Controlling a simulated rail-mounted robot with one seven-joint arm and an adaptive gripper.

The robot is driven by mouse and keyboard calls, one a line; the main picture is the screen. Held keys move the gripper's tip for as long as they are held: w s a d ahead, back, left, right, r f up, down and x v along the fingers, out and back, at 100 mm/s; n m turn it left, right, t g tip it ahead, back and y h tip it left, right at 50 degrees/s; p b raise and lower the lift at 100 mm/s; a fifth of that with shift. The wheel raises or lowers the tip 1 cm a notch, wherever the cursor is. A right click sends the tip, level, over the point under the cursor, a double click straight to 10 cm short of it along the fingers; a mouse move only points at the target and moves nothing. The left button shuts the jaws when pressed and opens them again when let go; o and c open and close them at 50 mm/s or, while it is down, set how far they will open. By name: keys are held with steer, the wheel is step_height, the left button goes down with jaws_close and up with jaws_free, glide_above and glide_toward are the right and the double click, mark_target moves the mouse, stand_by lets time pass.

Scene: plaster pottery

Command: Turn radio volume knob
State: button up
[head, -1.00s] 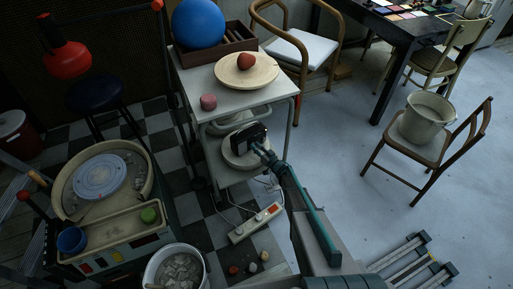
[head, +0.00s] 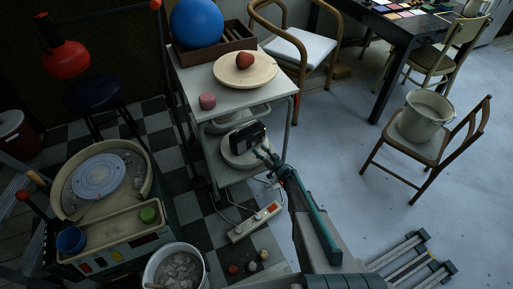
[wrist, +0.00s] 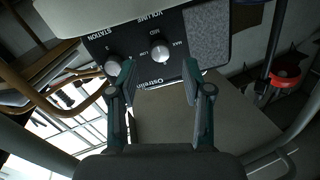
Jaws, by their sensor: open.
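The black radio (head: 243,138) is on the lower part of the small cart, partly under its top. In the wrist view the radio face (wrist: 145,72) appears upside down, with a speaker grille on the right. The fingertips seem short of the knob; the exact gap is unclear. In the head view my gripper (head: 264,156) is just right of the radio.
The cart's white top (head: 225,98) hangs over the radio, with a cart leg (head: 291,120) close to my arm. A round plate (head: 238,158) lies below the radio. A power strip (head: 254,222) and bucket (head: 176,270) are on the floor.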

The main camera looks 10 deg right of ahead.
steer(key=v, duration=0.8)
steer(key=shift+s, duration=0.15)
steer(key=s+d+f+m+g+h, duration=0.2)
steer(key=d+f+g+h, duration=0.1)
steer(key=d+f+h, duration=0.5)
steer(key=s+d+f+m+g+h+p, duration=0.15)
steer(key=s+g, duration=0.25)
steer(key=s, duration=0.4)
steer(key=s+d+f+m+g+h+p, duration=0.1)
steer(key=s+g+h, duration=0.15)
steer(key=s, duration=0.45)
steer(key=s+a+r+g+y+p, duration=0.1)
steer(key=s+a+r+g, duration=0.25)
steer(key=s, duration=0.65)
steer(key=s+a+r+g+p, duration=0.25)
steer(key=s+g, duration=0.25)
steer(key=s, duration=0.6)
steer(key=s+a+r+n+g+y+p, duration=0.1)
steer(key=s+a+r+g+p, duration=0.1)
steer(key=s+a+r, duration=0.3)
steer(key=s+a+r+g+y+p, duration=0.1)
steer(key=s+a+r, duration=0.4)
steer(key=s, duration=0.6)
step_height(320, 180, up, 3)
steer(key=shift+f+n+g+p, duration=0.1)
steer(key=shift+n+g+p, duration=0.25)
steer(key=shift+g+p, duration=0.5)
